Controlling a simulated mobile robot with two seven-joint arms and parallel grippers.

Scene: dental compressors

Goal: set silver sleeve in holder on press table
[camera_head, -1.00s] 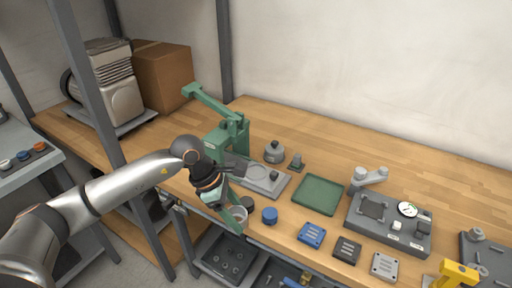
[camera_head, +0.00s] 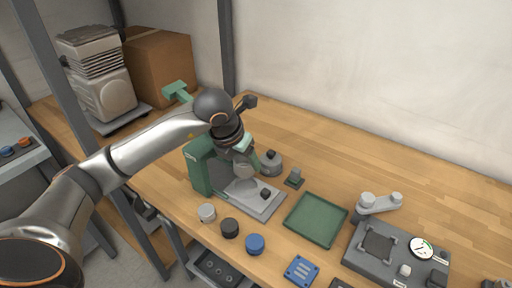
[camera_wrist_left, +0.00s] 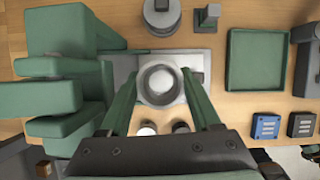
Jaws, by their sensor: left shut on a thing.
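The silver sleeve (camera_head: 243,171) is a short, open grey ring. My left gripper (camera_head: 241,166) is shut on it, with a green finger on each side. In the left wrist view the sleeve (camera_wrist_left: 161,80) is between the fingertips, over the grey plate of the press table (camera_wrist_left: 200,58). The green press (camera_head: 198,168) stands to the left of my gripper, and its grey table (camera_head: 262,204) extends to the right. The holder is hidden under the sleeve and gripper. I cannot tell whether the sleeve touches it. My right gripper is not in view.
A grey cap (camera_head: 207,212), a black cap (camera_head: 229,228) and a blue cap (camera_head: 254,243) stand along the front edge. A round grey part (camera_head: 271,165) is behind the press table. A green tray (camera_head: 316,220) lies to the right, beside a gauge fixture (camera_head: 395,258).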

